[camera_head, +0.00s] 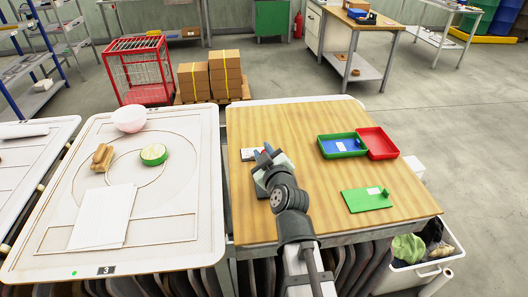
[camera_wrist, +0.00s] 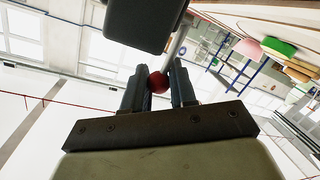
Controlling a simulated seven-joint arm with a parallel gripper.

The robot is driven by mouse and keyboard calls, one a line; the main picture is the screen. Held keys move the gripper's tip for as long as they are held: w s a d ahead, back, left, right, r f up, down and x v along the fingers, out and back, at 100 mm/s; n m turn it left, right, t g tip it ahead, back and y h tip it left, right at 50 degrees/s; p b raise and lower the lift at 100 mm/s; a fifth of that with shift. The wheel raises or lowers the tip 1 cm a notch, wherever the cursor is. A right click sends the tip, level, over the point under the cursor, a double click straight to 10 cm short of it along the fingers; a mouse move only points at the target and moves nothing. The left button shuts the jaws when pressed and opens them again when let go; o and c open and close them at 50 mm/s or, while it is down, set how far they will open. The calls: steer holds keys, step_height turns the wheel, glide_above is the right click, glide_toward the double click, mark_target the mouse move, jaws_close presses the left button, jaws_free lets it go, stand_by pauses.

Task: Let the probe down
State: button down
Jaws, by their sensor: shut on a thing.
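My gripper (camera_head: 268,155) is over the left part of the wooden table in the head view, beside a small white piece with dark marks (camera_head: 248,155). In the wrist view my gripper (camera_wrist: 158,84) has its two fingers on either side of a round red thing (camera_wrist: 157,82) and is shut on it. I cannot tell for sure that this is the probe. A pale grey rod (camera_wrist: 178,44) shows just beyond the fingers, and I cannot tell what it joins. My gripper hides whatever lies under it in the head view.
On the wooden table (camera_head: 285,120) stand a green-rimmed blue tray (camera_head: 329,148), a red tray (camera_head: 382,145) and a green plate with a small knob (camera_head: 360,203). A white table (camera_head: 75,140) at left holds a pink bowl (camera_head: 129,119) and a green round piece (camera_head: 153,155).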

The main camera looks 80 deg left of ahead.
steer(key=shift+d+y, duration=0.1)
steer(key=shift+y, duration=0.2)
stand_by(0.4)
steer(key=c, duration=1)
jaws_free()
steer(key=d, duration=0.5)
steer(key=w+d, duration=0.1)
steer(key=d, duration=0.1)
steer(key=shift+d+r, duration=0.2)
steer(key=shift+r, duration=0.2)
